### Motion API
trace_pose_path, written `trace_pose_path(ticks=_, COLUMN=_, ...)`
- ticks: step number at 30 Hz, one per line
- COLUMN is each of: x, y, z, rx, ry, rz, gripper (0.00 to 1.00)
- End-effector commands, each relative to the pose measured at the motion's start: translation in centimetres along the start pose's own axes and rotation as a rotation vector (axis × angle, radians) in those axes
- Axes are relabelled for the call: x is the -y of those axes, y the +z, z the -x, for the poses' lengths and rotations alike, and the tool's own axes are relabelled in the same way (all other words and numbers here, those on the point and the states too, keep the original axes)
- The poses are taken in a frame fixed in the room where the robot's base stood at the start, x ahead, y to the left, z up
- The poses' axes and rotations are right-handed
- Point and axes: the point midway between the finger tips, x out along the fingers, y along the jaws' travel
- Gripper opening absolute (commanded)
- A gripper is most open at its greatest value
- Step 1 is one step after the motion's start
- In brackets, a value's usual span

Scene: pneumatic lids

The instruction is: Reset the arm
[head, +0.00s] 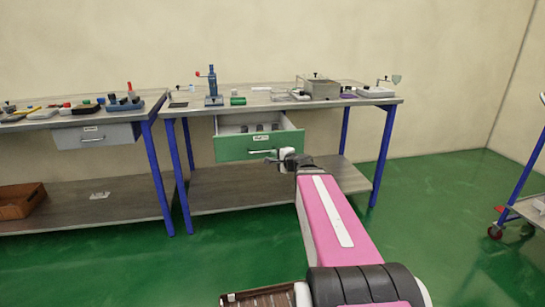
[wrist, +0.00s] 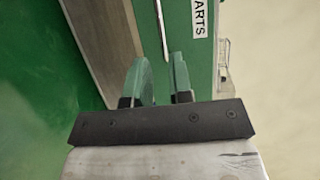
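My gripper (head: 274,158) is at the front of the pulled-out green drawer (head: 232,147) under the right workbench. In the wrist view the two green fingers (wrist: 160,72) stand apart with a gap between them and nothing visibly held. The drawer's pale bar handle (wrist: 161,30) lies in line with that gap, just past the fingertips; whether it touches them I cannot tell. The drawer front carries a PARTS label (wrist: 200,18). Several small dark items (head: 260,128) lie inside the drawer. My arm stretches forward from the bottom of the head view.
The right workbench (head: 375,101) carries a blue hand press (head: 213,88), a green cylinder (head: 238,100) and a grey box (head: 321,89). The left bench has a closed grey drawer (head: 95,136) and a brown crate (head: 20,202) below. A cart (head: 525,208) stands far right. Green floor is open between.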

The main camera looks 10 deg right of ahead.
Motion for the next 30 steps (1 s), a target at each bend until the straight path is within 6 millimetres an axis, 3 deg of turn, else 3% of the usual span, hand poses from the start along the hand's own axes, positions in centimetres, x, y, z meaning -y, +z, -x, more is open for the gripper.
trace_pose_path(ticks=8, x=-0.2, y=0.1, z=-0.1, rx=0.005, ry=0.006, rz=0.007, gripper=0.20)
trace_pose_path(ticks=14, x=-3.1, y=2.5, z=-0.4, rx=0.086, ry=0.113, rz=0.132, gripper=0.20)
trace_pose_path(ticks=22, x=-12.6, y=7.8, z=0.9, rx=0.330, ry=0.456, rz=0.477, gripper=0.20)
trace_pose_path(ticks=30, x=-22.2, y=10.1, z=6.0, rx=0.597, ry=0.895, rz=0.822, gripper=0.20)
